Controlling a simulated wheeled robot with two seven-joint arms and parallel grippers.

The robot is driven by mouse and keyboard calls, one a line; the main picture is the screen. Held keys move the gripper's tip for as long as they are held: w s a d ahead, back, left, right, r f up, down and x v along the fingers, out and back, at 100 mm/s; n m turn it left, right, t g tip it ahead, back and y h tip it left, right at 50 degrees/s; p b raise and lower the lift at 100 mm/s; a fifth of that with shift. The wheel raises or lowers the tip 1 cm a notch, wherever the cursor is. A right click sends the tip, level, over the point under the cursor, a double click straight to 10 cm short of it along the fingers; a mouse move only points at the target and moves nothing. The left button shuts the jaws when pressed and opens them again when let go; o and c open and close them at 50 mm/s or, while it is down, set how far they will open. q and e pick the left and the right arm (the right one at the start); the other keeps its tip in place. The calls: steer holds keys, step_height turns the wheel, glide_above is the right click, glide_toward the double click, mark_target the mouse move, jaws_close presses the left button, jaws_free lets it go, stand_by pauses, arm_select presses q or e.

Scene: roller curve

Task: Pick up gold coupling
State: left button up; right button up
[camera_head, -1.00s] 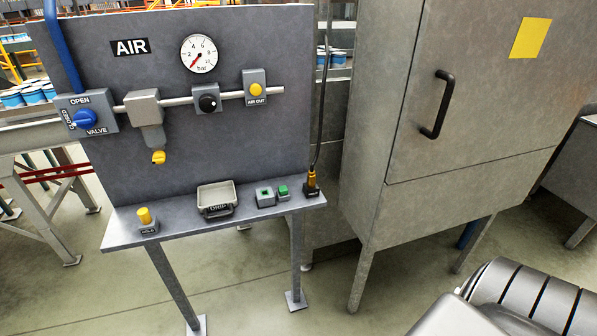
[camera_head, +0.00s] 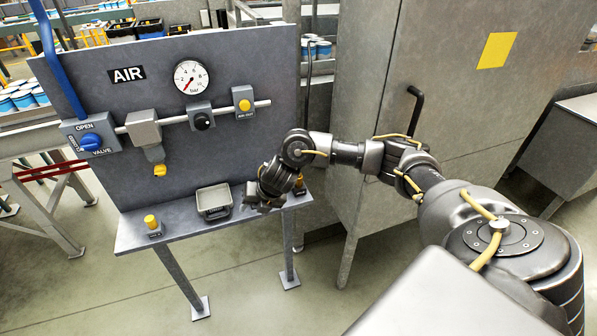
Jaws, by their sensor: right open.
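The gold coupling (camera_head: 300,184) is at the right end of the narrow shelf, at the lower end of the dark hose. My right wrist hides part of it. My right gripper (camera_head: 257,200) reaches in from the right and points down over the shelf, just left of the coupling and right of the drip tray. It is open; its fingertips are small and dark, and I see nothing held between them. My left gripper is not in view.
The shelf (camera_head: 183,222) also carries a yellow-topped block (camera_head: 152,224) and the drip tray (camera_head: 214,199). Behind it stands the grey AIR panel (camera_head: 230,135) with a gauge (camera_head: 189,77) and a blue valve (camera_head: 91,142). A tall cabinet (camera_head: 440,70) stands right, behind my arm.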

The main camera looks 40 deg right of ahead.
mark_target(299, 174)
steer(key=s+d+r+n+g+h, duration=0.1)
steer(key=d+r+h, duration=0.1)
steer(key=d+r, duration=0.45)
steer(key=s+d+r+n+h, duration=0.15)
steer(key=d+r, duration=0.25)
steer(key=d, duration=0.6)
steer(key=b+x, duration=0.1)
steer(key=x, duration=0.4)
steer(key=shift+a+b, duration=0.1)
steer(key=shift+b, duration=0.2)
steer(key=shift+w+f, duration=0.3)
steer(key=shift+f, duration=0.25)
steer(key=x, duration=0.1)
steer(key=b+x, duration=0.1)
steer(key=x, duration=0.1)
steer(key=b+x, duration=0.1)
steer(key=shift+w+d+f, duration=0.15)
steer(key=shift+d+f, duration=0.2)
steer(key=shift+d, duration=0.05)
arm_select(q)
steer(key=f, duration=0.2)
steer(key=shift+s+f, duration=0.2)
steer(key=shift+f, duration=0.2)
arm_select(e)
steer(key=shift+r, duration=0.15)
steer(key=shift+c, duration=0.3)
jaws_close()
